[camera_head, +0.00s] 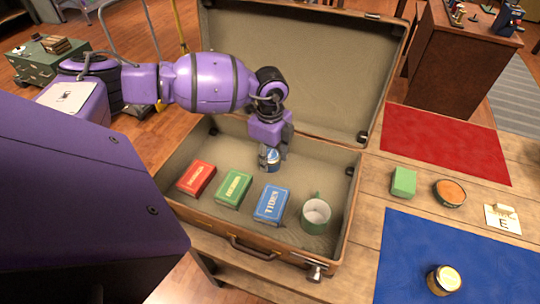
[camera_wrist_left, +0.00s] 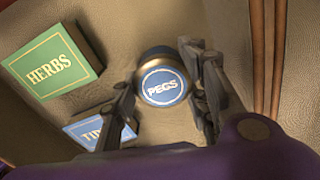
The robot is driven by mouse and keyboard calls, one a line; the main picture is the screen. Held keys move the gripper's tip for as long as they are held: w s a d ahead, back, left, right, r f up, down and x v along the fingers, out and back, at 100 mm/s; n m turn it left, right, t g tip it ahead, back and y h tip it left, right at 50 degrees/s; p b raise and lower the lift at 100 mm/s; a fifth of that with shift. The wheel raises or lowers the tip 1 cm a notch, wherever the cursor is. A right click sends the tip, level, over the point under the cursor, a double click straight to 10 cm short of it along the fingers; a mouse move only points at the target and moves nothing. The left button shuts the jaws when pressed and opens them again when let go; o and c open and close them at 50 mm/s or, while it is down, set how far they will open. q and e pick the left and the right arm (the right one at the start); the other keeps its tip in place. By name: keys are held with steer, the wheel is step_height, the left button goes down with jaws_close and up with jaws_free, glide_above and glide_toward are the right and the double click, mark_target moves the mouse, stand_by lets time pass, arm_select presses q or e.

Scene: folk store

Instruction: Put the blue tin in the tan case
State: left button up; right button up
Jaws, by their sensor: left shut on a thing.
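The tan case (camera_head: 168,199) stands open on the wooden table with its lid raised at the back. The blue tin (camera_head: 270,161) is round, and its blue lid reads PEGS in the left wrist view (camera_wrist_left: 164,87). My left gripper (camera_head: 272,151) reaches down into the case from above, its fingers on either side of the tin and shut on it; the fingers also show in the left wrist view (camera_wrist_left: 160,92). The tin is inside the case walls, toward the back. I cannot tell whether it touches the case floor. My right gripper is out of view.
In the case lie a red box (camera_head: 196,178), a green HERBS box (camera_head: 234,188), a blue box (camera_head: 271,204) and a green mug (camera_head: 316,215). Right of it are a red mat (camera_head: 445,140), a green block (camera_head: 403,182), a round orange-topped thing (camera_head: 449,193) and a gold-lidded jar (camera_head: 443,280).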

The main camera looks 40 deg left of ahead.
mark_target(270, 155)
arm_select(q)
steer(key=o, duration=1.2)
steer(key=shift+f, duration=0.1)
step_height(270, 155, up, 12)
steer(key=shift+r, duration=0.2)
